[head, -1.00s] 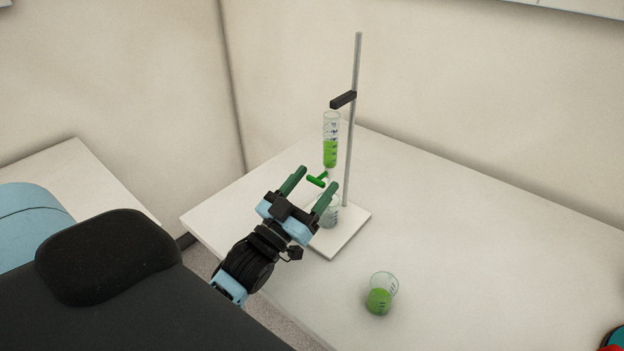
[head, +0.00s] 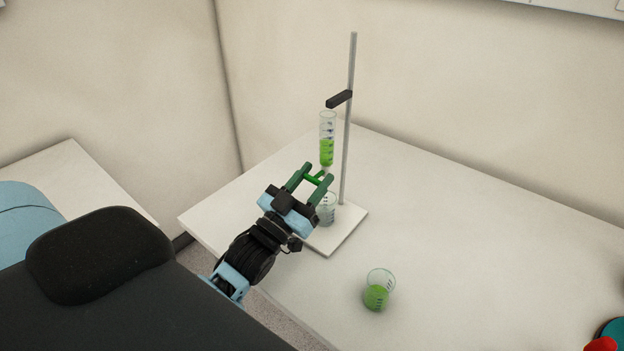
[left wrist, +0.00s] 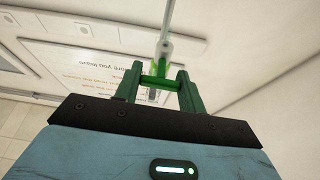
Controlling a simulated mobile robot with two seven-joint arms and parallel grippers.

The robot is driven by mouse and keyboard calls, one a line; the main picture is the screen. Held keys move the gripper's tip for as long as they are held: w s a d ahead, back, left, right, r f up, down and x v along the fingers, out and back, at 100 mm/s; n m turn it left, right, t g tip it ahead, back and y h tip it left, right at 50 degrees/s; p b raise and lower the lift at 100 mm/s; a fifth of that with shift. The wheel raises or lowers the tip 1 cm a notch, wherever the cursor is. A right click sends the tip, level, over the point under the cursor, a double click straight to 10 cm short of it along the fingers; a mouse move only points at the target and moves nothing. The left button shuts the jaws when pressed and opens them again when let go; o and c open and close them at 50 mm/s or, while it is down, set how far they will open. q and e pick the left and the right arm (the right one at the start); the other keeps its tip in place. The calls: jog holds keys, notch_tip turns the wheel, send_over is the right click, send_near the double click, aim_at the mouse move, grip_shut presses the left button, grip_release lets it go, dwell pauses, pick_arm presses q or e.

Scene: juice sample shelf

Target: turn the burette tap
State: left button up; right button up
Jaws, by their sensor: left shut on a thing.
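The burette (head: 327,145) is a clear upright tube with green liquid in its lower part, held on a stand. Its green tap (head: 314,180) sits just below the tube. My left gripper (head: 316,173) is shut on the tap, with one green finger at each end of the handle. In the left wrist view the tap handle (left wrist: 160,82) spans between the two fingers, and the burette (left wrist: 164,48) rises behind it. My right gripper is not in view.
The stand has a thin rod (head: 348,130), a dark clamp (head: 339,99) and a white base (head: 345,232). A clear beaker (head: 327,210) stands under the burette, partly hidden by my gripper. Another beaker with green liquid (head: 376,297) is nearer on the white table (head: 480,230).

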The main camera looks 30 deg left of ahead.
pick_arm(q)
jog(key=m+h, duration=0.2)
jog(key=m, duration=0.3)
jog(key=shift+r+p, duration=0.15)
jog(key=shift+p, duration=0.25)
jog(key=shift+m+g+h, duration=0.5)
jog(key=shift+m+h, duration=0.1)
jog(key=shift+m, duration=0.2)
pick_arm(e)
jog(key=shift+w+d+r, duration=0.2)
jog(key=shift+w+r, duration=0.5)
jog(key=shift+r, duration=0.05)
pick_arm(q)
jog(key=o, duration=1)
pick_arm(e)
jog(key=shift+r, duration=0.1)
pick_arm(q)
jog(key=shift+s+f, duration=0.1)
jog(key=shift+f, duration=0.1)
